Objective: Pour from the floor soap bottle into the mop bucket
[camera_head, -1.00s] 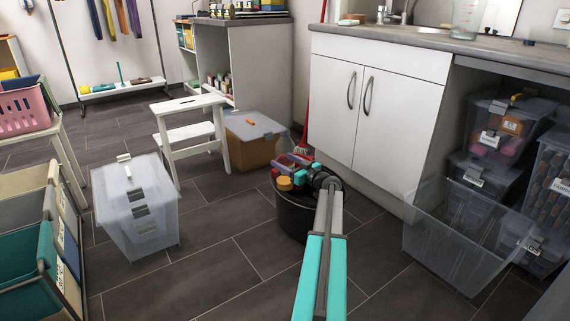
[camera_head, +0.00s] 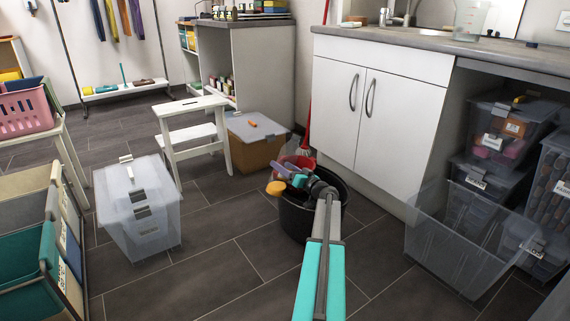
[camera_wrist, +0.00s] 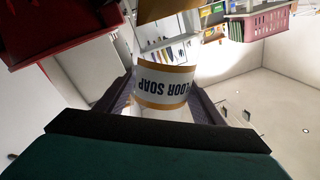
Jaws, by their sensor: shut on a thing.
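The floor soap bottle (camera_wrist: 165,85) shows in the wrist view between my fingers, with a white, orange-banded label reading upside down in that picture. My gripper (camera_head: 298,180) is shut on it. In the head view the bottle is mostly hidden by my gripper; an orange round part (camera_head: 276,188), apparently its end, shows left of my gripper. A round black bucket (camera_head: 298,222) stands on the floor under my gripper. A red container (camera_head: 300,161) stands just behind it, below a mop; a red container (camera_wrist: 50,35) also shows in the wrist view. I cannot tell which is the mop bucket.
A white cabinet (camera_head: 385,115) stands close on the right. A brown box with a grey lid (camera_head: 252,150) and a white step stool (camera_head: 190,130) are behind left. A clear bin (camera_head: 137,210) stands left, with open floor between. Clear bins (camera_head: 455,245) stand right.

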